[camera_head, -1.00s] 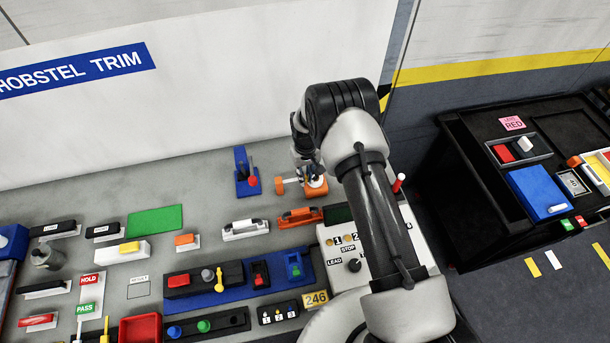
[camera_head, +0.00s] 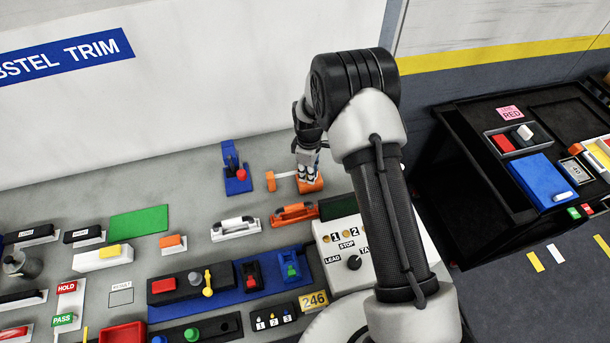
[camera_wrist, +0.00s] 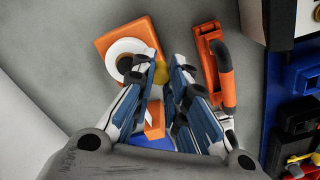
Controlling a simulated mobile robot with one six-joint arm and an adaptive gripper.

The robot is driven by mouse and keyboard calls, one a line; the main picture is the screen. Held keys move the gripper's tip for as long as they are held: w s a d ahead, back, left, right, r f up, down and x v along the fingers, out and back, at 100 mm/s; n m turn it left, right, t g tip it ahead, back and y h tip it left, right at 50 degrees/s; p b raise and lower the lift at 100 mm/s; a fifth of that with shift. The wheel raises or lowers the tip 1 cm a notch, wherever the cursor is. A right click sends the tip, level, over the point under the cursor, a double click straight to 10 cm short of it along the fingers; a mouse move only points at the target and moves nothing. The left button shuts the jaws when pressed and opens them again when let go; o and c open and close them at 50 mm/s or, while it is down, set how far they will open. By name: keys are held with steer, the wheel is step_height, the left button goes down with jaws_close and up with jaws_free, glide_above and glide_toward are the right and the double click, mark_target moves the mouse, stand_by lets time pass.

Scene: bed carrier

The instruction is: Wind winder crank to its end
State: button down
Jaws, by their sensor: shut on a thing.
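The winder is an orange base (camera_head: 314,186) on the grey bench. In the wrist view it carries a white disc (camera_wrist: 128,52) with a dark centre. A yellow knob (camera_wrist: 161,72), seemingly the crank's knob, sits beside the disc at the base's edge. My gripper (camera_wrist: 166,78) has its fingertips closed around this knob. In the head view my gripper (camera_head: 308,176) points down onto the winder, and the fingers hide much of the disc and crank. An orange block (camera_head: 271,181) on a pale rod extends left from the winder; it also shows between my fingers (camera_wrist: 155,117).
An orange bracket handle (camera_head: 295,212) lies close to the winder. A blue fixture with a red knob (camera_head: 238,178) stands to its left. A white control panel (camera_head: 345,242) is in front, partly behind my arm. A black cart (camera_head: 470,150) stands at the right.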

steer(key=shift+w+d+n+b, duration=0.1)
steer(key=shift+d+n+b, duration=0.35)
steer(key=shift+n, duration=0.65)
steer(key=shift+w+d+n+b, duration=0.1)
steer(key=shift+d+n+b, duration=0.25)
steer(key=shift+n, duration=0.75)
steer(key=shift+d+n+b, duration=0.35)
steer(key=shift+n+b, duration=0.15)
steer(key=shift+n, duration=0.6)
steer(key=c, duration=1.5)
jaws_free()
steer(key=shift+c, duration=0.2)
steer(key=shift+r, duration=0.15)
step_height(320, 180, up, 12)
steer(key=shift+s+f, duration=0.15)
steer(key=shift+f, duration=0.05)
